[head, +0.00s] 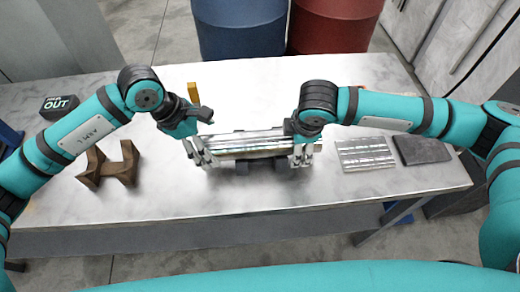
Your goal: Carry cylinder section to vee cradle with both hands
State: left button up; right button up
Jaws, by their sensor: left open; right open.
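The cylinder section (250,145) is a long, shiny silver piece lying left to right near the middle of the metal table. Dark blocks (240,168) show at its front lower edge. The brown vee cradle (110,168), with raised ends and a dip between, stands on the table at the left. My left gripper (198,155) is open at the left end of the cylinder section. My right gripper (303,155) is open at its right end. I cannot tell whether the fingers touch it.
A ribbed silver plate (365,155) and a dark slab (422,150) lie at the right. A yellow block (192,91) stands behind my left gripper. Blue (240,28) and red (333,25) barrels stand behind the table.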

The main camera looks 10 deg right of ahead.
jog(key=shift+r, duration=0.1)
pick_arm(q)
jog(key=v, duration=0.7)
jog(key=shift+a+r, duration=0.2)
pick_arm(e)
jog(key=v, duration=1.1)
jog(key=shift+r, duration=0.4)
jog(key=shift+s, duration=0.15)
